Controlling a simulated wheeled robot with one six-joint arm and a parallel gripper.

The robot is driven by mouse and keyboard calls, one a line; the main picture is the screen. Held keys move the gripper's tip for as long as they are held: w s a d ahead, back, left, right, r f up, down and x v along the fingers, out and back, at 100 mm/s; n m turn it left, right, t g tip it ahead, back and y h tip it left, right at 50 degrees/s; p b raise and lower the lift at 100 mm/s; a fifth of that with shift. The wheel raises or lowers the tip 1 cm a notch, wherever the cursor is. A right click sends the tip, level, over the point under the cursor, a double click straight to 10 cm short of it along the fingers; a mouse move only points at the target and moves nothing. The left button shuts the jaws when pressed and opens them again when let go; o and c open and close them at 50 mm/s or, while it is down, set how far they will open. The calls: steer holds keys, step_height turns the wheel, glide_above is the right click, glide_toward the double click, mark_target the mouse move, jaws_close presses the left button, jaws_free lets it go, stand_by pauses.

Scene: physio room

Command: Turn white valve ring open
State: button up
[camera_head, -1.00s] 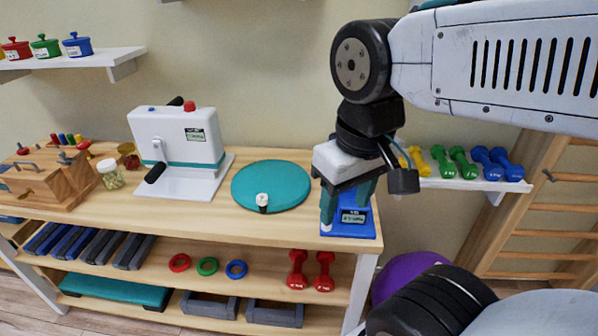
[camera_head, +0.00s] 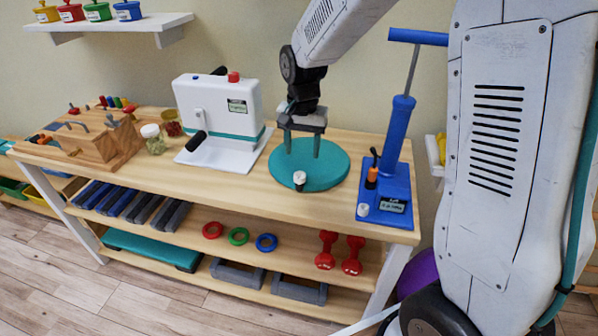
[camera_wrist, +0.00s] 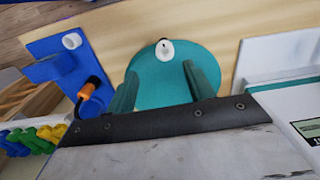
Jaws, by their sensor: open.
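The white valve ring (camera_head: 299,177) sits on a dark stem at the near edge of the round teal cushion (camera_head: 330,176) on the bench. My gripper (camera_head: 302,152) is open and empty above the cushion, its fingers pointing down, behind the ring. In the wrist view the ring (camera_wrist: 165,47) shows a dark centre and lies just beyond and between the fingertips (camera_wrist: 160,70), apart from them. Whether the fingertips touch the cushion I cannot tell.
A blue pump (camera_head: 397,160) with an orange-ended hose (camera_head: 372,175) and a white knob (camera_head: 363,210) stands right of the cushion. A white machine (camera_head: 216,110) with a black handle stands to the left. Bare wood lies along the bench front.

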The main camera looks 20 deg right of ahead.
mark_target(299, 171)
steer(key=shift+w+a+f, duration=0.1)
steer(key=shift+w+f, duration=0.2)
steer(key=shift+f, duration=0.2)
steer(key=shift+w+f, duration=0.25)
steer(key=shift+f, duration=0.2)
step_height(299, 171, down, 7)
steer(key=shift+f, duration=0.15)
steer(key=c, duration=1)
